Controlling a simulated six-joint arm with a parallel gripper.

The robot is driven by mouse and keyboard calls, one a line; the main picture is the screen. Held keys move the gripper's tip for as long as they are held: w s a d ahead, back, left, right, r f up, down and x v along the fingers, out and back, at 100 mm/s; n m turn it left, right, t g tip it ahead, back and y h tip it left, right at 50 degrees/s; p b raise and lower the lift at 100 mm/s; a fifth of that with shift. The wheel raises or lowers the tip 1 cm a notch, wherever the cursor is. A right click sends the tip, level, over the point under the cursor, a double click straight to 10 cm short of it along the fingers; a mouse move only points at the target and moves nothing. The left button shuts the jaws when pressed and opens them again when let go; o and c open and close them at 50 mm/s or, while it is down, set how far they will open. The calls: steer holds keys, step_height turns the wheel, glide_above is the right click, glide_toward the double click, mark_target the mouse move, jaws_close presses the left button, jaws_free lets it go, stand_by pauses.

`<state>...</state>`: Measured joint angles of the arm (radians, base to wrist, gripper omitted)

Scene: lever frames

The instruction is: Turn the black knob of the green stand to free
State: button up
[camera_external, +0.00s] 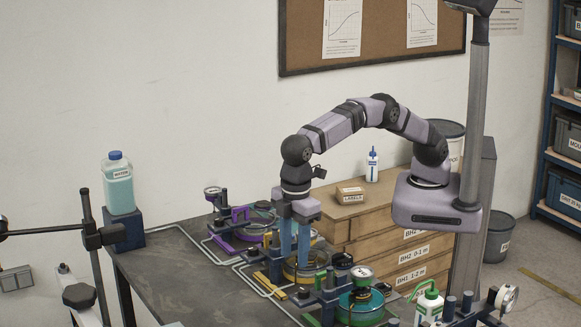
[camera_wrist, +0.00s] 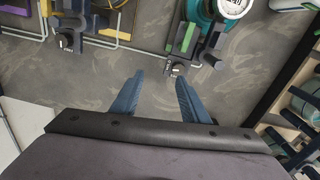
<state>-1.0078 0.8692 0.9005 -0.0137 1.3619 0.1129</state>
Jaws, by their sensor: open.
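The green stand shows in the external view at the front right, with a green round base (camera_external: 360,308) and a gauge on top. In the wrist view its green lever (camera_wrist: 189,37) and teal body are at the top, right of centre. Its small black knob (camera_wrist: 176,68) with a pale pointer sits on the dark block below the lever, near labels too small to read. My gripper (camera_wrist: 160,80) is open and empty, its blue fingers apart. In the wrist view the knob lies just beyond the right fingertip; contact does not show. In the external view my gripper (camera_external: 295,262) points down beside the green stand.
A stand with a yellow lever (camera_wrist: 75,5) and its own knob (camera_wrist: 65,40) is to the left in the wrist view. A purple-lever stand (camera_external: 240,222) is farther back. Pale tubing runs along the dark bench (camera_external: 185,270). A water bottle (camera_external: 118,185) stands at left.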

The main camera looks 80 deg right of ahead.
mark_target(304, 289)
steer(key=shift+n, duration=0.4)
steer(key=s+a, duration=0.1)
steer(key=s, duration=0.1)
steer(key=s+a, duration=0.1)
steer(key=shift+a+f, duration=0.25)
steer(key=shift+a, duration=0.05)
steer(key=shift+f+p, duration=1.45)
steer(key=shift+f, duration=2.2)
jaws_close()
